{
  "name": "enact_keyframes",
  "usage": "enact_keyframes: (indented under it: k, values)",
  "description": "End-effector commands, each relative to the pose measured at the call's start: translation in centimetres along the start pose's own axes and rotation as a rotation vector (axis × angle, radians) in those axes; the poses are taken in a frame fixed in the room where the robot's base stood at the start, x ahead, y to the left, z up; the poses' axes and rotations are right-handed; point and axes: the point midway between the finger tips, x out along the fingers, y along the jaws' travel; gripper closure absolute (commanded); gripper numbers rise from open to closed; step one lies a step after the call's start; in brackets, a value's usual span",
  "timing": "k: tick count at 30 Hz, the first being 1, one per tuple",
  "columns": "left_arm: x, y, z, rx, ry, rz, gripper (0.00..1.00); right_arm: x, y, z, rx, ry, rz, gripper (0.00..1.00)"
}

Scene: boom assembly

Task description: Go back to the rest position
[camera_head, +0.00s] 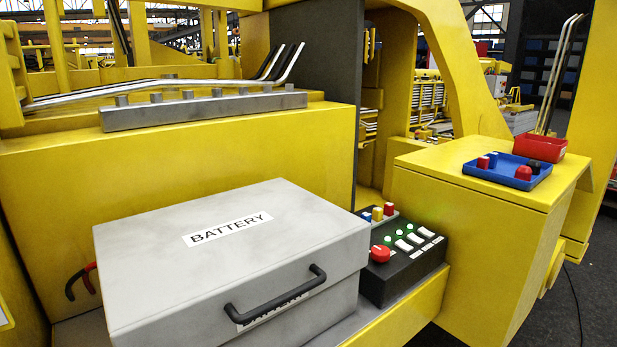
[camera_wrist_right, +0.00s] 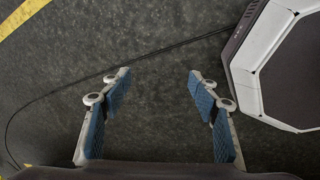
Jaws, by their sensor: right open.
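My right gripper (camera_wrist_right: 156,88) shows in the right wrist view. Its two blue-padded fingers are spread wide apart with nothing between them, above the dark floor (camera_wrist_right: 150,55). Neither gripper shows in the head view. The head view shows a grey battery box (camera_head: 230,255) with a "BATTERY" label and a black handle, its lid down. Beside it on the right stands a black control panel (camera_head: 405,262) with a red button, white switches and green lights.
A blue tray (camera_head: 490,177) with red and dark pieces and a red bin (camera_head: 540,145) sit on the yellow cabinet (camera_head: 460,190) at right. A grey bar (camera_head: 205,108) lies on the yellow ledge. A white and dark rounded body (camera_wrist_right: 280,65) is close to the right gripper. A cable crosses the floor.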

Motion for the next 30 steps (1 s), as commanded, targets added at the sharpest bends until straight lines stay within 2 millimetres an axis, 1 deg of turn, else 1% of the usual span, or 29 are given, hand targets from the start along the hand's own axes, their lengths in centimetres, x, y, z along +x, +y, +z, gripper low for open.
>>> enact_keyframes:
  k: [1,2,3,5,6,8,9,10,11,12,15,18,21,30]
  values:
    - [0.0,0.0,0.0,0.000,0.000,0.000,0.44,0.0,-3.7,-0.9,0.017,0.010,-0.041,0.44]
    - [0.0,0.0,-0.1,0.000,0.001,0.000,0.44,-0.1,-5.5,-1.3,0.026,0.014,-0.062,0.44]
    - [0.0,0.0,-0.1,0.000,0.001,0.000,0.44,-0.2,-7.8,-1.9,0.036,0.020,-0.087,0.44]
    - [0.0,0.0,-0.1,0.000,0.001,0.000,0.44,-0.6,-11.0,-2.7,0.051,0.028,-0.123,0.44]
    - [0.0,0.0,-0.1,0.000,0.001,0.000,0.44,-0.8,-12.9,-3.2,0.060,0.033,-0.145,0.44]
    - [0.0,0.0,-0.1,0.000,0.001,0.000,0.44,-1.2,-15.8,-4.1,0.073,0.041,-0.178,0.44]
    - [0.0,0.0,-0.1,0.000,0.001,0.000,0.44,-1.6,-17.7,-4.6,0.082,0.046,-0.199,0.44]
    - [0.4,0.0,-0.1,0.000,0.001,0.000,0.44,-1.3,-18.6,-4.9,0.086,0.048,-0.209,0.44]
    - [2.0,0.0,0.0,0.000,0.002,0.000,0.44,0.4,-18.1,-4.5,0.083,0.045,-0.199,0.44]
    - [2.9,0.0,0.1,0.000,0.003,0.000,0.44,1.3,-18.2,-4.5,0.082,0.045,-0.197,0.44]
    - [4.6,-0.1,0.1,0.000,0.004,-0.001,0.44,2.9,-18.6,-4.4,0.081,0.046,-0.198,0.44]
    - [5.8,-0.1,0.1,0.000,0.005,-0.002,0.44,4.1,-18.8,-4.4,0.081,0.046,-0.198,0.44]
    - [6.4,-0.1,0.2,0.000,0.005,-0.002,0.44,4.7,-18.9,-4.4,0.081,0.046,-0.197,0.44]
    - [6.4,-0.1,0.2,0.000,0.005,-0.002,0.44,4.7,-18.9,-4.4,0.080,0.046,-0.197,0.44]
